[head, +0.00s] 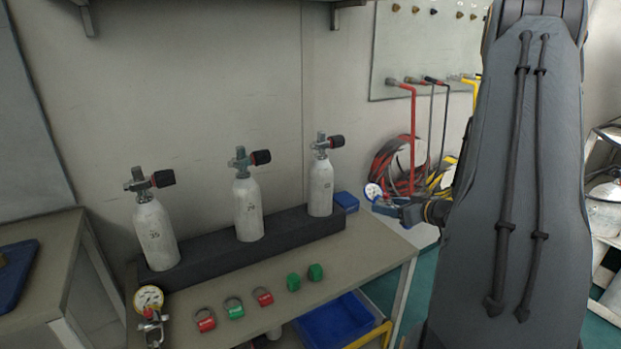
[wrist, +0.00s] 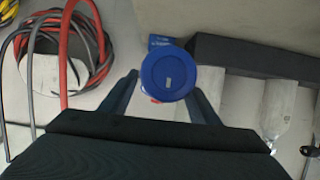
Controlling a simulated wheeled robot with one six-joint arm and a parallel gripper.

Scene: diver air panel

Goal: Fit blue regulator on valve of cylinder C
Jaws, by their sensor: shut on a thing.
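My gripper (head: 398,208) is at the right of the bench in the head view, shut on the blue regulator, whose white-faced gauge (head: 373,191) shows just beyond the jaws. In the wrist view the blue regulator (wrist: 168,77) shows as a round blue disc between the two fingers. Three white cylinders with valves stand upright in a dark rack: a left one (head: 156,235), a middle one (head: 248,208) and a right one (head: 321,188). Their valves have black knobs and carry no regulator. I cannot read which is cylinder C. My gripper is apart from all three, right of the right one.
The dark rack (head: 200,256) lies along the bench (head: 375,243). A small blue box (head: 346,201) sits right of the rack. Hoses (head: 400,160) hang behind.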

